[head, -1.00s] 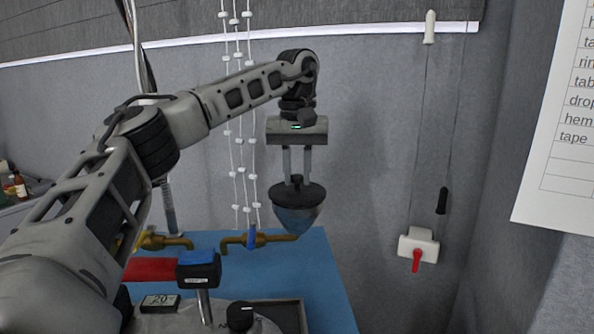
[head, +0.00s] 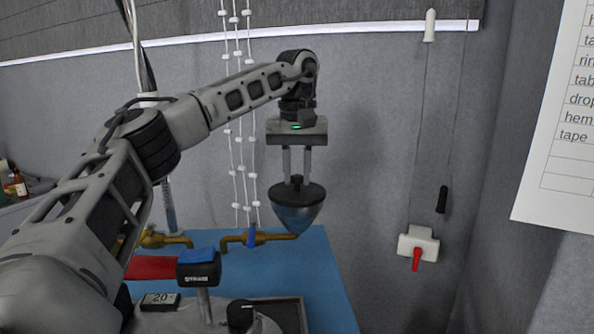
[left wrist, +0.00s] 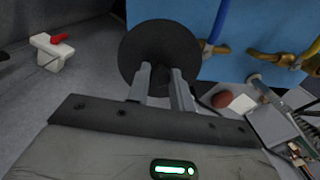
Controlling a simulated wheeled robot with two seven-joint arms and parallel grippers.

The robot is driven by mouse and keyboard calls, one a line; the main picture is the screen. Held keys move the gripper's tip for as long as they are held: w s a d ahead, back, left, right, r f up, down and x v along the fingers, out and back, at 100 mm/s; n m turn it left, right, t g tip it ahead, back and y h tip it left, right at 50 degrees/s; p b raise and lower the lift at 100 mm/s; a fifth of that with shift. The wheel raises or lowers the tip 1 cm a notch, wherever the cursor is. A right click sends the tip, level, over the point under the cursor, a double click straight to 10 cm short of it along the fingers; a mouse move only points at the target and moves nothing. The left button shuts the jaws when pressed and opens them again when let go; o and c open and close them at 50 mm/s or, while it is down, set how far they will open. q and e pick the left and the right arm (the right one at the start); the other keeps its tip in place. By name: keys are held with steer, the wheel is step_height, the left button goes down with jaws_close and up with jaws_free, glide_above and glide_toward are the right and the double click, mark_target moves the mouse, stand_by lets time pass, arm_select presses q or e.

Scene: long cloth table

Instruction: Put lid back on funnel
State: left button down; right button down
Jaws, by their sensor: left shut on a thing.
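The dark round lid (head: 297,194) sits at the mouth of the translucent blue-grey funnel (head: 297,217), which hangs point down beside the blue table. My left gripper (head: 296,180) is directly above and shut on the lid's knob. In the left wrist view the lid (left wrist: 160,55) is a black disc under the two fingers (left wrist: 163,95), and it hides the funnel. The lid looks level and appears to cover the funnel's rim; I cannot tell whether it is fully seated. My right gripper is out of view.
Brass taps (head: 258,238) stand by the blue table surface (head: 318,270) just left of the funnel. A knotted white cord (head: 240,130) hangs behind. A white box with a red lever (head: 417,246) is on the wall at right. Space between is free.

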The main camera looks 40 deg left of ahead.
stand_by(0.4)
arm_select(q)
steer(key=c, duration=0.7)
jaws_free()
steer(key=shift+r, duration=3.5)
jaws_close()
steer(key=shift+f, duration=0.25)
